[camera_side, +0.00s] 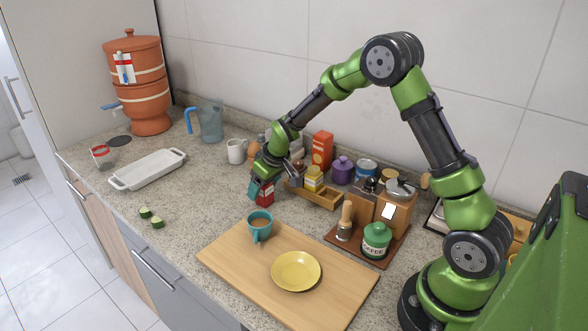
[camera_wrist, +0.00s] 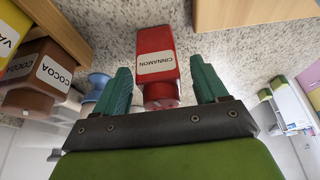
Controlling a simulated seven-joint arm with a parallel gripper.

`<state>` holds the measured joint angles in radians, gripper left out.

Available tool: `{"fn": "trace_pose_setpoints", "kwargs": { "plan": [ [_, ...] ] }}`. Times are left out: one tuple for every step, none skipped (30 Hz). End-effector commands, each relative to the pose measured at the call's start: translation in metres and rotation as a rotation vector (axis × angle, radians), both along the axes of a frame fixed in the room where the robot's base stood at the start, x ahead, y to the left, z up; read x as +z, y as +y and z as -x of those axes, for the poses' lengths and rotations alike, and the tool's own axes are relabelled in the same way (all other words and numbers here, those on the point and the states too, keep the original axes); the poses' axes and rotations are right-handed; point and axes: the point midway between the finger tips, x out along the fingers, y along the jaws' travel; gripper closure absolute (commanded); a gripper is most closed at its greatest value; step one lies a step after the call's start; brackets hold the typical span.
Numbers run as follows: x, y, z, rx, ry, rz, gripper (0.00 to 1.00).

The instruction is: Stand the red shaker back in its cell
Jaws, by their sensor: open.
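The red shaker labelled CINNAMON (camera_wrist: 155,58) stands on the speckled counter, seen upside down in the wrist view. It also shows in the side view (camera_side: 265,193), partly hidden by my gripper. My gripper (camera_wrist: 163,88) is open, with one green finger on each side of the shaker's upper part; small gaps show on both sides. It also shows in the side view (camera_side: 260,183). The wooden rack (camera_side: 325,199) is just right of the shaker, with an empty cell in front. A yellow shaker (camera_side: 313,179) and a brown shaker (camera_wrist: 41,72) stand at the rack.
A teal cup (camera_side: 259,226) and a yellow plate (camera_side: 296,271) sit on the cutting board (camera_side: 235,262) in front. A green coffee jar (camera_side: 376,241) is to the right. A white mug (camera_side: 236,151) stands behind. The counter to the left is clear towards the white dish (camera_side: 149,169).

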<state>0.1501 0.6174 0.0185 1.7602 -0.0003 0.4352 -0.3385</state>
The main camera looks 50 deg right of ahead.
Motion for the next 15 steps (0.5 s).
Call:
{"fn": "trace_pose_setpoints", "kwargs": {
  "plan": [
    [-0.0014,0.0003,-0.0006,0.000,0.000,0.000,0.28],
    [-0.0016,0.0003,-0.0007,0.000,0.000,0.000,0.28],
    [-0.0015,0.0003,-0.0006,0.000,0.000,0.000,0.28],
    [-0.0013,0.0003,-0.0007,0.000,0.000,0.000,0.28],
    [-0.0013,0.0003,-0.0005,0.000,0.000,0.000,0.28],
    [-0.0012,0.0003,-0.0005,0.000,0.000,0.000,0.28],
    [-0.0012,0.0003,-0.0005,0.000,0.000,0.000,0.31],
    [-0.0011,0.0002,-0.0005,0.000,0.000,0.000,0.35],
    [-0.0011,0.0003,-0.0005,0.000,0.000,0.000,0.41],
    [-0.0010,0.0002,-0.0004,0.000,0.000,0.000,0.46],
    [-0.0010,0.0002,-0.0004,0.000,0.000,0.000,0.51],
    [-0.0011,0.0002,-0.0003,0.000,0.000,0.000,0.57],
    [-0.0011,0.0002,-0.0003,0.000,0.000,0.000,0.61],
    [-0.0010,0.0002,-0.0003,0.000,0.000,0.000,0.66],
    [-0.0010,0.0002,-0.0003,0.000,0.000,0.000,0.72]
  ]
}}
